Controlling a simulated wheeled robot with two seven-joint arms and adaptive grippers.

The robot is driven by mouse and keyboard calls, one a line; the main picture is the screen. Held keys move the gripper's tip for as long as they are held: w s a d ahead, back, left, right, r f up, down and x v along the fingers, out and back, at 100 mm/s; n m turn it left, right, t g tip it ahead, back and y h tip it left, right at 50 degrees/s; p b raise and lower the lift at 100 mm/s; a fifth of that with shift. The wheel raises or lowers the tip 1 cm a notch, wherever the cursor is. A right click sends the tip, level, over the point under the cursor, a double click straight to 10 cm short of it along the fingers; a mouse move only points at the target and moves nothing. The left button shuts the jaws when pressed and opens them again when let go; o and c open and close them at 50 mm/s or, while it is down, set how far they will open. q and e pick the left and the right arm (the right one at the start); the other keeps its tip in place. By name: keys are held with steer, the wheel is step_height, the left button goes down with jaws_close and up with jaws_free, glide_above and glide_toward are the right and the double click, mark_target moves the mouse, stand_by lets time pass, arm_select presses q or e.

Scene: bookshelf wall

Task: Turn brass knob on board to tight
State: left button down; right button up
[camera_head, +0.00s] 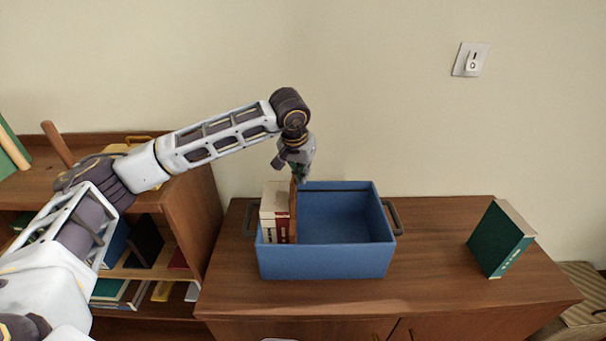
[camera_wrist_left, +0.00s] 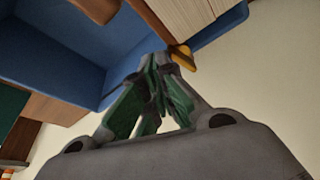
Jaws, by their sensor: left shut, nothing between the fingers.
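The blue bin (camera_head: 326,262) stands on the wooden cabinet and holds books (camera_head: 273,212) at its left end. A thin brown board (camera_head: 293,212) stands upright against the books; it also shows in the left wrist view (camera_wrist_left: 150,19). A brass-yellow piece, which looks like the knob (camera_wrist_left: 183,58), shows at the board's edge beside my fingertips. In the head view I cannot make out the knob; my gripper covers that spot. My left gripper (camera_head: 302,177) points down at the board's top, shut and empty; its green-grey fingers (camera_wrist_left: 164,62) show up close. Whether they touch the knob I cannot tell.
A green book (camera_head: 497,240) stands on the cabinet top (camera_head: 432,245) at the right, with bare wood between it and the bin. A bookcase (camera_head: 197,225) with books stands at the left. A switch (camera_head: 470,60) is on the wall. The bin's right side is empty.

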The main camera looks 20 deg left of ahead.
arm_select(q)
steer(key=shift+a, duration=0.4)
stand_by(0.5)
steer(key=shift+a, duration=0.5)
steer(key=shift+r, duration=0.1)
steer(key=v, duration=1.2)
steer(key=shift+r, duration=0.1)
stand_by(0.6)
step_height(320, 180, up, 9)
steer(key=p, duration=0.9)
steer(key=shift+r+p, duration=0.4)
steer(key=shift+r, duration=0.05)
steer(key=shift+f, duration=0.1)
